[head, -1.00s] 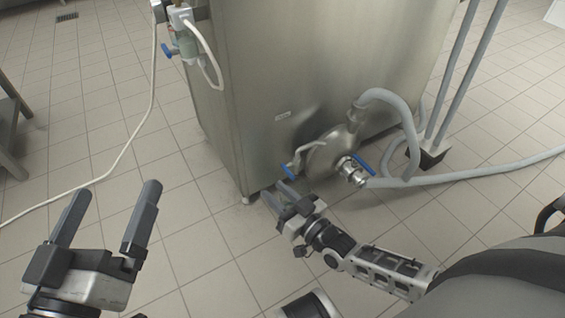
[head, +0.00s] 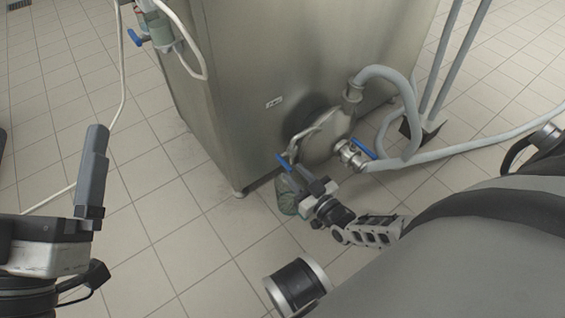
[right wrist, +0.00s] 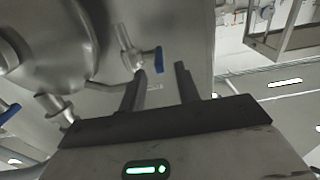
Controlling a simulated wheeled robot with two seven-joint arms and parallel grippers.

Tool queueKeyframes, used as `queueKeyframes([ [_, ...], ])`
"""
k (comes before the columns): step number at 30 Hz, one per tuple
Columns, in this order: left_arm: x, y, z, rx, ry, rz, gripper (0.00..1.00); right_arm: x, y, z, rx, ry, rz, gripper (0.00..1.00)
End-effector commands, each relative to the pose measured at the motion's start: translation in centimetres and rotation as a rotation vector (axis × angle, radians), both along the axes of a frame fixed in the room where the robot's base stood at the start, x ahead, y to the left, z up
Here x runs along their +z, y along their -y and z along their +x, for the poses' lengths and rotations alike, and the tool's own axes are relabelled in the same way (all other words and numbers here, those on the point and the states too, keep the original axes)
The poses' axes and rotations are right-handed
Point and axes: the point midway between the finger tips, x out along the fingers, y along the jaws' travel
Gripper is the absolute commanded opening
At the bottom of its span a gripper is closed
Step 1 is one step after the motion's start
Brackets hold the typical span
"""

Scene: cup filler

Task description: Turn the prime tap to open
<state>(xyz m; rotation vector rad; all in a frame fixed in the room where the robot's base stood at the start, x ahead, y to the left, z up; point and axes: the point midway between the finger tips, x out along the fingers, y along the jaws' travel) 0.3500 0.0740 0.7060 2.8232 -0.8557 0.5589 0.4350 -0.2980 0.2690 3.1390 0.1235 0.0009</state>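A small tap with a blue lever (head: 283,162) sits low on the steel machine, beside a round steel housing. No readable label shows which tap is the prime tap. My right gripper (head: 292,180) is just below this lever. In the right wrist view, the lever (right wrist: 159,60) hangs just beyond and between the open fingertips (right wrist: 160,74), with no clear contact. A second blue-levered valve (head: 363,148) sits on the pipe fitting right of the housing. My left gripper (head: 48,150) is at the left edge, partly cut off, its upright finger well apart from the other side.
The steel machine (head: 235,90) fills the upper middle. A round pump housing (head: 318,140) and grey hose (head: 392,80) are right of the lever. Another blue-handled valve (head: 134,37) is at upper left. The tiled floor (head: 150,225) in front is clear.

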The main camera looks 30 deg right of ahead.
Motion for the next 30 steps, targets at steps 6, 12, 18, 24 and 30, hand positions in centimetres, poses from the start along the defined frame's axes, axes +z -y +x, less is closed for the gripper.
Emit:
queueKeyframes([
  [6,2.0,0.1,-0.8,0.017,0.231,0.051,1.0,-0.2,-0.3,4.2,0.001,0.003,-0.001,0.33],
  [12,3.3,0.3,-1.6,0.021,0.353,0.075,1.0,-0.1,-0.5,6.0,0.001,0.001,-0.001,0.33],
  [18,3.6,0.3,-1.7,0.024,0.378,0.08,1.0,0.0,-0.5,6.3,0.0,-0.001,0.0,0.33],
  [24,3.6,0.3,-1.7,0.023,0.376,0.079,1.0,0.0,-0.5,6.2,0.001,-0.001,0.0,0.16],
  [30,3.7,0.3,-1.7,0.023,0.376,0.079,1.0,0.0,-0.5,6.2,0.001,-0.001,0.0,0.0],
])
